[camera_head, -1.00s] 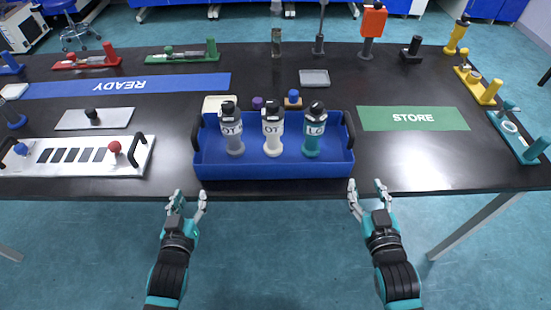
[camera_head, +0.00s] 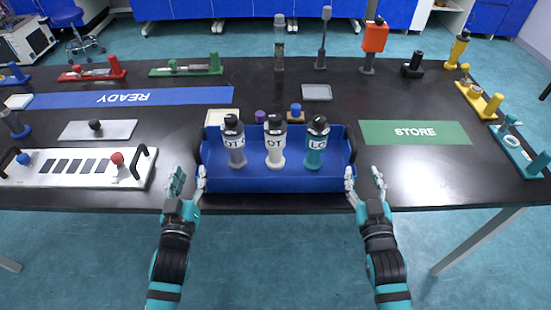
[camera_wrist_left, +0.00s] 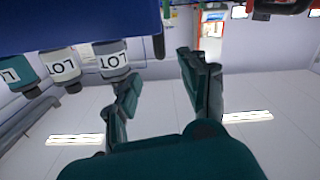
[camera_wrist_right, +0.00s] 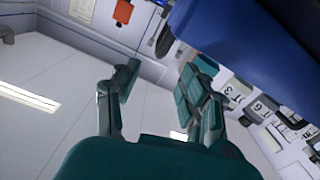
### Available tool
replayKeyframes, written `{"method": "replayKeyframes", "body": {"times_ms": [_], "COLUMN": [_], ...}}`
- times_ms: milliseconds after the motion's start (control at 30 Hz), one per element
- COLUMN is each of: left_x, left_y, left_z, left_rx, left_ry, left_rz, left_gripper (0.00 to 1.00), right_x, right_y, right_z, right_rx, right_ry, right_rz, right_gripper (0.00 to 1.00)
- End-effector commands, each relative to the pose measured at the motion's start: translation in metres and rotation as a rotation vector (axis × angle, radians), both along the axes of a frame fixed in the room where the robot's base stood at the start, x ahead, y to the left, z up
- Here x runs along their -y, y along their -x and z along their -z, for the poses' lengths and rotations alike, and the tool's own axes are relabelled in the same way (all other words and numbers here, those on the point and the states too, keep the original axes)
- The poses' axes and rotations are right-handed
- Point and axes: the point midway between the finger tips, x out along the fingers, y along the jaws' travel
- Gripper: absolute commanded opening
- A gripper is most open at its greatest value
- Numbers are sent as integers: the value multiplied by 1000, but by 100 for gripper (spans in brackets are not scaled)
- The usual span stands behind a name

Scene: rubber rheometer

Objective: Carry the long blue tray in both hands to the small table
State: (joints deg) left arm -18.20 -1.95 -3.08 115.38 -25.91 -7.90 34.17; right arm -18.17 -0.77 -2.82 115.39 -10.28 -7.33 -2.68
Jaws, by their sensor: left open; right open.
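The long blue tray (camera_head: 275,184) sits at the front edge of the black table in the head view, with a black handle at each end. Three labelled bottles stand in it: a grey one (camera_head: 235,150), a white one (camera_head: 275,152) and a teal one (camera_head: 315,152). My left gripper (camera_head: 186,182) is open and empty near the tray's left end. My right gripper (camera_head: 364,181) is open and empty near its right end. The tray's blue wall also shows in the left wrist view (camera_wrist_left: 80,22) and the right wrist view (camera_wrist_right: 240,50). Whether any finger touches the tray is unclear.
Several coloured fixtures stand along the back and right. The small table cannot be identified.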

Motion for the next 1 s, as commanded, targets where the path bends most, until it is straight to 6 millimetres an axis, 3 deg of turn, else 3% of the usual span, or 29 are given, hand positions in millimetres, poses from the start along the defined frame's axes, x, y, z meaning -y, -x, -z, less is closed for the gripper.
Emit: {"method": "replayKeyframes", "body": {"times_ms": [300, 500, 700, 1000], "left_x": [-2, -2, -3, -3], "left_y": [-66, -100, -118, -122], "left_z": [-2, -1, -1, 0], "left_rx": [2, 1, 1, 0], "left_ry": [-2, -3, -1, -1], "left_rz": [0, 0, 0, 0], "left_gripper": [44, 44, 44, 44], "right_x": [-1, -2, -2, -2], "right_y": [-66, -100, -118, -122], "right_z": [-1, -1, -1, 0], "right_rx": [2, 1, 0, -1], "right_ry": [0, -1, -1, -1], "right_rz": [0, 0, 0, 0], "right_gripper": [44, 44, 44, 44]}}
